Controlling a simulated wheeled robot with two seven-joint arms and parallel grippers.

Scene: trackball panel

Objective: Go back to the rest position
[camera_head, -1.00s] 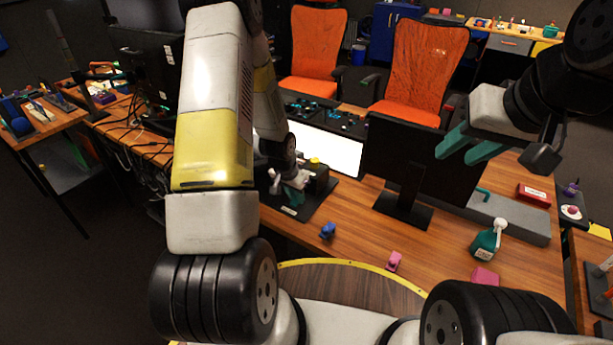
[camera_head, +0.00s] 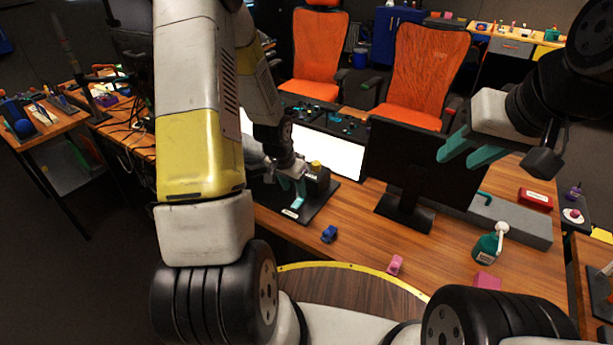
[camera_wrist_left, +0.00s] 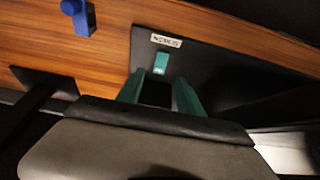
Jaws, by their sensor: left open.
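My left gripper (camera_head: 293,183) is above the black panel (camera_head: 322,207) on the desk, beside the dark box-like unit with a yellow top (camera_head: 316,176). In the left wrist view its two teal fingers (camera_wrist_left: 159,95) are apart with nothing between them. A small teal block (camera_wrist_left: 161,63) and a white label (camera_wrist_left: 166,41) show on the black panel (camera_wrist_left: 205,62) in front of the fingers. My right gripper (camera_head: 462,150) hangs in the air in front of the dark monitor (camera_head: 420,165). Its teal fingers are apart and empty.
A teal spray bottle (camera_head: 487,246), a grey block (camera_head: 515,222) and a red box (camera_head: 535,199) are at the right. Orange chairs (camera_head: 428,70) stand behind.

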